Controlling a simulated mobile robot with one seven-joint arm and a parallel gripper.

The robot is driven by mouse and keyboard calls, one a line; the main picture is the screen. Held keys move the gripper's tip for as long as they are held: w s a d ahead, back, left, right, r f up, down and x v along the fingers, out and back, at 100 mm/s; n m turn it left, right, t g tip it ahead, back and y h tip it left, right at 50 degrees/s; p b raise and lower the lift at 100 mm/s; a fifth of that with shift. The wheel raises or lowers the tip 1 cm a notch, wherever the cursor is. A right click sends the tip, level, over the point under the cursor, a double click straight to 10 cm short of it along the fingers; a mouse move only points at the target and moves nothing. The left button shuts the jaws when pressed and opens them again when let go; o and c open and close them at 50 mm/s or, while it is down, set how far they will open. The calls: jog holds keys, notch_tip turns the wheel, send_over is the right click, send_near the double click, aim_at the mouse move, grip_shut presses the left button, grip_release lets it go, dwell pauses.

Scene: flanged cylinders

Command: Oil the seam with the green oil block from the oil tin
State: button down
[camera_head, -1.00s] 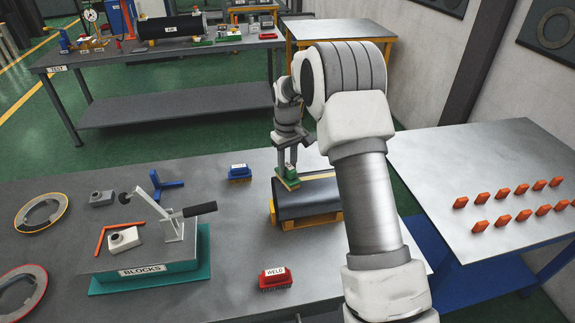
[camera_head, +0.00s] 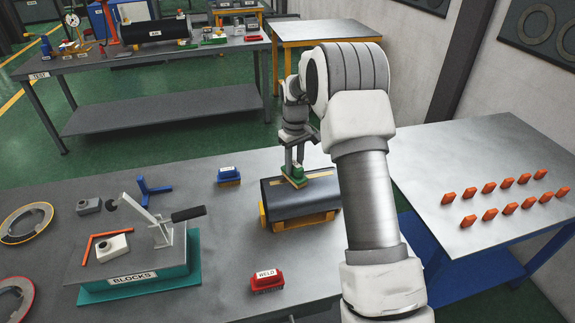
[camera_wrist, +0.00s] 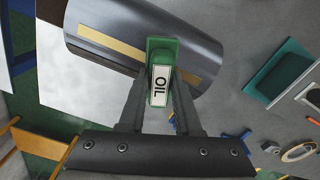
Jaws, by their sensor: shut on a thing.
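My gripper (camera_head: 294,163) is shut on the green oil block (camera_head: 293,179), which has a white OIL label in the wrist view (camera_wrist: 160,60). The block is over the tan seam strip (camera_head: 319,174) along the top of a dark grey cylinder (camera_head: 295,203) and appears to touch it. In the wrist view the seam strip (camera_wrist: 108,42) shows on both sides of the block. The cylinder lies on a yellow-orange cradle (camera_head: 320,219) on the near table. I cannot make out the oil tin for certain.
A blue-topped brush-like block (camera_head: 228,174) and a red WELD block (camera_head: 267,281) stand near the cylinder. A lever fixture on the teal BLOCKS base (camera_head: 195,275) is to the left. Orange blocks (camera_head: 490,187) lie on the right table. The far TEST table (camera_head: 110,62) is crowded.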

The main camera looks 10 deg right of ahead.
jog(key=shift+s+d+f, duration=0.1)
jog(key=shift+d+f, duration=0.05)
jog(key=shift+d, duration=2.15)
jog(key=shift+d+r, duration=0.2)
jog(key=shift+d, duration=2.8)
jog(key=shift+f, duration=0.1)
jog(key=shift+a+b, duration=0.6)
jog(key=shift+a, duration=7.5)
notch_tip(320, 180, up, 6)
jog(key=p, duration=0.3)
jog(key=shift+p, duration=0.4)
